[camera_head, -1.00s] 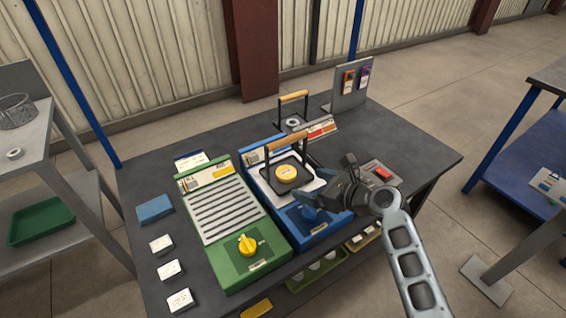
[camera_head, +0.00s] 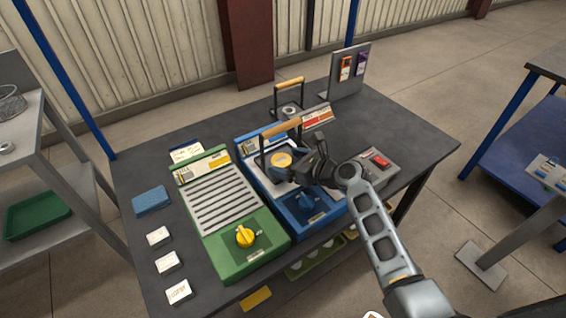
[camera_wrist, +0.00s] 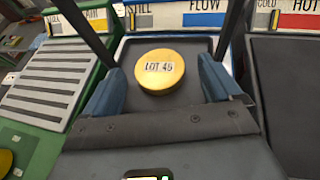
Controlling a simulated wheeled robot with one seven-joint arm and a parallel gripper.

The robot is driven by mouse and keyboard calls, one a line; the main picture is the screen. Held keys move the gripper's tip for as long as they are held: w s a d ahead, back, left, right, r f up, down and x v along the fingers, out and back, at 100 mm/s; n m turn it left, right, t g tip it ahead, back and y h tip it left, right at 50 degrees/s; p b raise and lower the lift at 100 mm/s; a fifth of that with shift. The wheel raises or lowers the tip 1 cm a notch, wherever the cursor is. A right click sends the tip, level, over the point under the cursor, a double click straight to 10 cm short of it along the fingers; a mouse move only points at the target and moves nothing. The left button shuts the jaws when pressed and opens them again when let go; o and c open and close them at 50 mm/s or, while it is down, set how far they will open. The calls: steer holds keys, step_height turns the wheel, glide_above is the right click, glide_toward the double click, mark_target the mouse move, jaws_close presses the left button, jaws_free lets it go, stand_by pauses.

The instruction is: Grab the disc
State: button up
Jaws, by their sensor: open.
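The disc (camera_wrist: 160,72) is yellow, round and flat, with a label reading "LOT 45". It lies on a dark plate (camera_wrist: 187,47) under a wooden-handled frame on the blue unit marked "FLOW". In the head view the disc (camera_head: 282,160) is partly covered by my gripper. My gripper (camera_wrist: 160,85) is open, with one blue finger on each side of the disc in the wrist view. I cannot tell whether the fingers touch it. In the head view my gripper (camera_head: 290,172) is over the blue unit (camera_head: 318,214).
The wooden handle (camera_head: 281,129) stands up on its frame close to my gripper. A green unit (camera_head: 222,236) with a yellow knob is at left. A grey unit (camera_head: 393,172) with a red button is at right. Another wooden-handled frame (camera_head: 289,83) stands behind.

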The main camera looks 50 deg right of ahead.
steer(key=shift+s+a+f, duration=0.1)
steer(key=shift+a+f, duration=0.05)
steer(key=shift+f, duration=0.15)
steer(key=shift+c, duration=0.4)
